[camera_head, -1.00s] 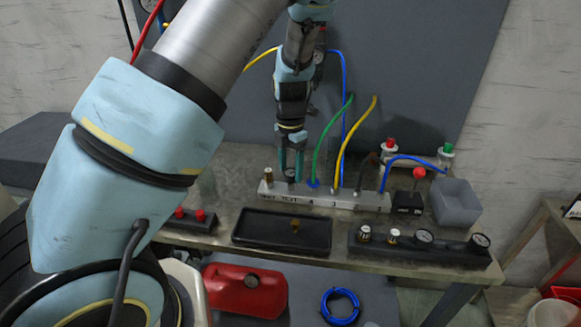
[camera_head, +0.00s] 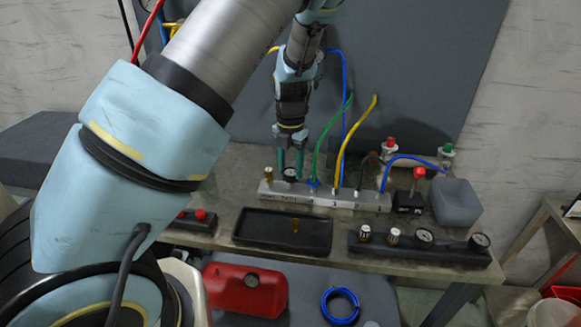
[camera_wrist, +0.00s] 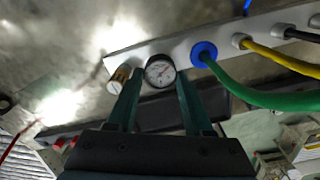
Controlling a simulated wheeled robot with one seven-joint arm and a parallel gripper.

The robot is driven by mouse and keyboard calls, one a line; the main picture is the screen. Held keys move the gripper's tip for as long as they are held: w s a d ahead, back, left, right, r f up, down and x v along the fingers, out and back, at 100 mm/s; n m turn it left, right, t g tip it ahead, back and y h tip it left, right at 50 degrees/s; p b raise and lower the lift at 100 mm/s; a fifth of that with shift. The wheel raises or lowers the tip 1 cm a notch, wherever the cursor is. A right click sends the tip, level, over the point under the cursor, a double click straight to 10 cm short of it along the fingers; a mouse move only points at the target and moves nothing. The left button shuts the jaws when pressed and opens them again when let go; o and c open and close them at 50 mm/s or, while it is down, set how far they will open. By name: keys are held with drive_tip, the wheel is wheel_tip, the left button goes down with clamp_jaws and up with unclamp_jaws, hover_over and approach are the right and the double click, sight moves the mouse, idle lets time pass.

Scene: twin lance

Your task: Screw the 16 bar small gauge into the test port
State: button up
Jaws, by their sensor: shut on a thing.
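The small gauge (camera_wrist: 160,71), with a round white dial and dark rim, stands at the grey manifold block (camera_wrist: 205,40) in the wrist view. It also shows on the block in the head view (camera_head: 290,174). My gripper (camera_head: 290,168) points down over the block, and its two teal fingers (camera_wrist: 158,84) are closed on the gauge from both sides. The gauge is at the port position between the brass fitting (camera_wrist: 121,74) and the blue collar of the green hose (camera_wrist: 204,54). The port and the gauge's thread are hidden, so how deep it sits cannot be told.
Green, yellow, dark and blue hoses rise from the manifold to the right of my gripper. A black tray (camera_head: 250,231) lies in front. A dark rack (camera_head: 455,255) holds gauges and fittings at the right.

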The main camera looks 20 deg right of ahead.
clamp_jaws()
drive_tip(key=m, duration=0.3)
drive_tip(key=m+b, duration=0.1)
drive_tip(key=m, duration=0.6)
drive_tip(key=shift+d, duration=0.15)
drive_tip(key=m+b, duration=0.1)
drive_tip(key=m, duration=0.4)
drive_tip(key=shift+w+f+m, duration=0.1)
drive_tip(key=shift+m, duration=0.3)
drive_tip(key=m+b, duration=0.1)
drive_tip(key=m, duration=0.4)
drive_tip(key=o, duration=0.9)
unclamp_jaws()
drive_tip(key=shift+d+m, duration=0.1)
drive_tip(key=shift+m, duration=0.3)
drive_tip(key=shift+c, duration=0.2)
drive_tip(key=o, duration=0.6)
drive_tip(key=shift+c, duration=0.2)
